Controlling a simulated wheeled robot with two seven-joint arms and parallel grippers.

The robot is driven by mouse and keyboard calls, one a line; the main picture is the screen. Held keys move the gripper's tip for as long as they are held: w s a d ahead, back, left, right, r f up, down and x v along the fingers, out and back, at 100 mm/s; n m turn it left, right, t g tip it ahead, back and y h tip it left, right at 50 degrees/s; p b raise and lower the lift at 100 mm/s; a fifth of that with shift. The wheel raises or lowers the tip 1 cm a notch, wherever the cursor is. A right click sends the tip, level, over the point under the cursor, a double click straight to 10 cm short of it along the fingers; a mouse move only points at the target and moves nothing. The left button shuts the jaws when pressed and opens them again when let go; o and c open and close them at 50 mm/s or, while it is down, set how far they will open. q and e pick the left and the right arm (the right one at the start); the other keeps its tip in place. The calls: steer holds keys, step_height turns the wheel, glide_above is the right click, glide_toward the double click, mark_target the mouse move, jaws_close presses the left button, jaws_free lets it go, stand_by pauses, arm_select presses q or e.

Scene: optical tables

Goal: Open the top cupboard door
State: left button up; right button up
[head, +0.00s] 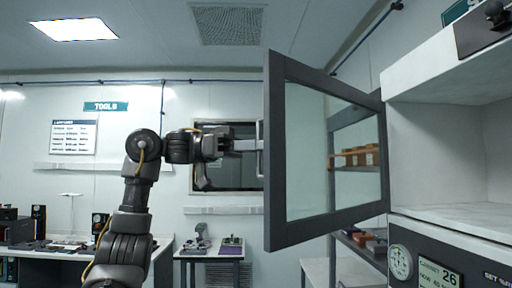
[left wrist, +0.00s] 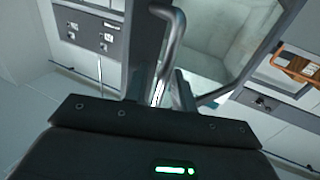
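The top cupboard door (head: 276,160) has a dark frame and a glass pane, and it stands swung well out from the pale cupboard (head: 440,128). Its upright grey handle (head: 260,130) is on the free edge at the left. My left gripper (head: 250,145) is at the middle of the handle. In the left wrist view the handle bar (left wrist: 170,45) runs down between the two fingers (left wrist: 160,88), which look shut on it; the contact itself is partly hidden. My right gripper shows in neither view.
The open cupboard compartment is empty where seen. A dark panel with a gauge (head: 400,262) and a cabinet sign (head: 439,273) lies below it. Shelves with small boxes (head: 362,157) show through and behind the door. Workbenches (head: 212,252) stand along the far wall.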

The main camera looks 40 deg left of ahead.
arm_select(q)
steer(key=v, duration=1.1)
steer(key=shift+p, duration=0.3)
